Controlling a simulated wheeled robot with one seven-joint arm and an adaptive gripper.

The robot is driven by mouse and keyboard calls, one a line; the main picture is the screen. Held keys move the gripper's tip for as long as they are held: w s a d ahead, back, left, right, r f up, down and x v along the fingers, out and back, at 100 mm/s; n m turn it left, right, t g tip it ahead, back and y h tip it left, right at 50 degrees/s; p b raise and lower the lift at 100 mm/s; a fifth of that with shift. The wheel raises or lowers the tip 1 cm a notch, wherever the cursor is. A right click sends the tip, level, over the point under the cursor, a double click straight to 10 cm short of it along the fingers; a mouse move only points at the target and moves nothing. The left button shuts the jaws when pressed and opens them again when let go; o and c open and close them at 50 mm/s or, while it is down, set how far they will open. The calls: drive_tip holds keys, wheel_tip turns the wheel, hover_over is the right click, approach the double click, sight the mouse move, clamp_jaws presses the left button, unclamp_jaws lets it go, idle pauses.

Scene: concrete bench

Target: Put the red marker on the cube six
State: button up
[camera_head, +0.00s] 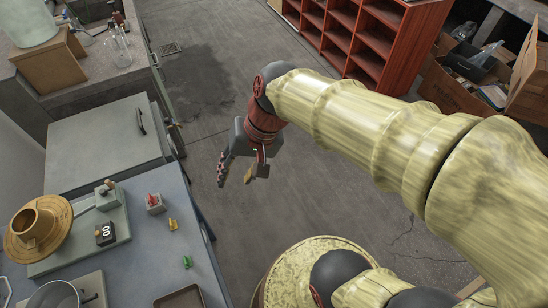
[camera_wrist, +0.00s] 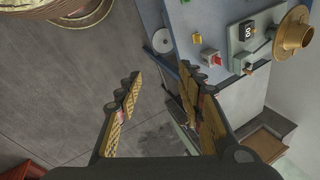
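A small red piece (camera_head: 152,198), which looks like the red marker, sits on a small grey cube (camera_head: 156,209) on the blue-grey bench; the red piece (camera_wrist: 216,60) and cube (camera_wrist: 207,53) also show in the wrist view. A black block with white markings (camera_head: 105,234) stands on a grey-green board to the left; it also appears in the wrist view (camera_wrist: 246,31). I cannot read a six on any cube. My gripper (camera_head: 235,181) is open and empty over the floor, right of the bench and apart from everything; its spread fingers show in the wrist view (camera_wrist: 158,78).
A yellow piece (camera_head: 173,224) and a green piece (camera_head: 187,262) lie near the grey cube. Red shelves (camera_head: 368,45) stand far off. Floor under my gripper is clear.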

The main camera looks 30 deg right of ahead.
drive_tip(key=s+d+r+n+t+h, duration=0.3)
drive_tip(key=s+d+r+n, duration=0.1)
drive_tip(key=d, duration=0.3)
drive_tip(key=shift+d+r+t+h, duration=0.3)
drive_tip(key=shift+d+r+h, duration=0.1)
drive_tip(key=shift+r, duration=0.2)
idle(0.5)
